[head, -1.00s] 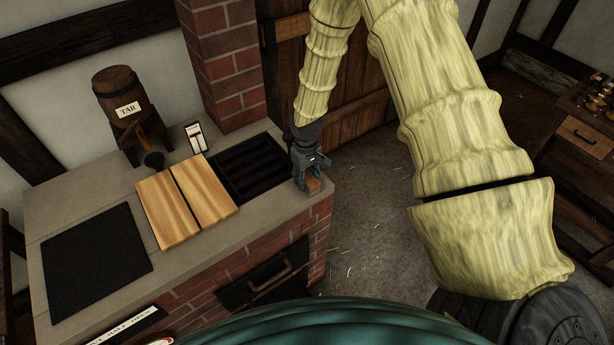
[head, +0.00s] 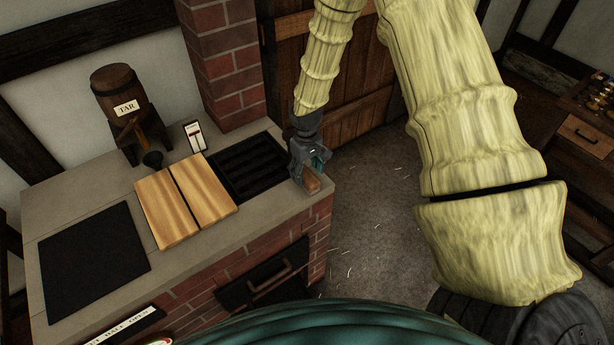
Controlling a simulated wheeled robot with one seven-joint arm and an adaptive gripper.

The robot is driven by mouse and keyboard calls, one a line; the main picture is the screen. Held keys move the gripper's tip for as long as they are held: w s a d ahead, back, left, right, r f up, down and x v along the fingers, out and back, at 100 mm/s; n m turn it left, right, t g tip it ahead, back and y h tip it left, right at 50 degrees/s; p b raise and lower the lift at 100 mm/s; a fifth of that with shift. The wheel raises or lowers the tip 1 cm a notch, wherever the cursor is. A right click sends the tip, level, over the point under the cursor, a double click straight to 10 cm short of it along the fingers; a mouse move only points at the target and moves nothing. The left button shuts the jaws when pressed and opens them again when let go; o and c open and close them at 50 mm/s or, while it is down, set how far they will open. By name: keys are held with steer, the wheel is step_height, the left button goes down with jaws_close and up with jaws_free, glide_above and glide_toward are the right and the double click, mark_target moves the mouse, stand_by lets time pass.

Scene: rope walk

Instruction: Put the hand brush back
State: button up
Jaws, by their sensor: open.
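The hand brush (head: 312,181) shows as a small brown wooden piece at the right front corner of the brick counter, beside the black grate. My gripper (head: 311,170) is right over it, pointing down, with its jaws open. The jaws hide part of the brush, and I cannot tell whether they touch it. The bristles cannot be made out.
The brick counter (head: 75,195) carries a black grate (head: 248,167), wooden boards (head: 186,200), a dark plate (head: 93,262) and a tar barrel (head: 125,95). A brick pillar (head: 228,65) rises behind.

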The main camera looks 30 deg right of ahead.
mark_target(306, 175)
step_height(306, 175, up, 9)
steer(key=b, duration=0.3)
stand_by(0.4)
steer(key=shift+r, duration=0.1)
